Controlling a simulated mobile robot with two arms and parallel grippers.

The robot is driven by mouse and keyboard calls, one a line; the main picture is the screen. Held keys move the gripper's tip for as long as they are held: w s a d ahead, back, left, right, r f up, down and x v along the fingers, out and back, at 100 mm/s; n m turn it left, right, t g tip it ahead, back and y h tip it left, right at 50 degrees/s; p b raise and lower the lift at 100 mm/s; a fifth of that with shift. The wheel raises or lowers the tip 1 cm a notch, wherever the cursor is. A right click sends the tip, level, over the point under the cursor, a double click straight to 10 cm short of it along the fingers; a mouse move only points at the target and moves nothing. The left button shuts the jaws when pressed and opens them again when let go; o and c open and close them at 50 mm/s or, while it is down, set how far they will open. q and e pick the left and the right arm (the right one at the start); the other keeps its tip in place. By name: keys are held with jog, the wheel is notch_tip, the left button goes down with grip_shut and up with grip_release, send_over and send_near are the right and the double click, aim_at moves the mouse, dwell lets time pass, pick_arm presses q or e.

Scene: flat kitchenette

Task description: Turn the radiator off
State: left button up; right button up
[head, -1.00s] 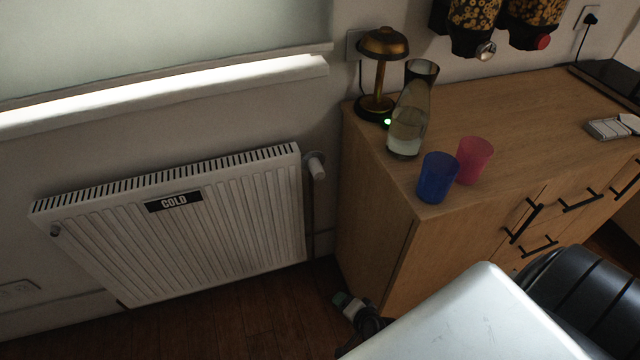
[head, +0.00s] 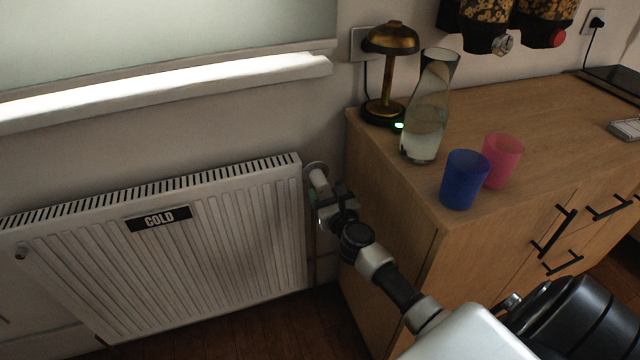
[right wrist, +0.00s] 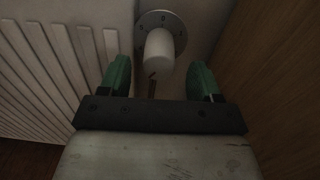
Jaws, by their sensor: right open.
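In the right wrist view the knob (right wrist: 160,52) stands in front of a round numbered dial (right wrist: 178,24); the numbers are too dim to read surely. My right gripper (right wrist: 160,82) is open, its green fingers on either side of the knob's near end, with gaps visible. It also shows at the knob in the head view (head: 322,197). My left gripper is not seen.
A wooden cabinet (head: 390,230) stands close to the right of the valve. On it are a brass lamp (head: 388,75), a glass carafe (head: 428,110), a blue cup (head: 464,180) and a pink cup (head: 503,160). A window sill (head: 170,92) is above the radiator.

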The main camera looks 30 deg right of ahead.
aim_at(324, 189)
jog(key=x, duration=0.4)
jog(key=shift+f+b, duration=0.1)
jog(key=shift+b, duration=0.25)
jog(key=shift+w+d, duration=0.1)
jog(key=shift+w, duration=0.35)
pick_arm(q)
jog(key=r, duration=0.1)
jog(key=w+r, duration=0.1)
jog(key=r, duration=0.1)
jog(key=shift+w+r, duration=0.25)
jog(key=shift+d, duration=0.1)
pick_arm(e)
jog(key=c, duration=0.9)
jog(key=shift+c, duration=0.2)
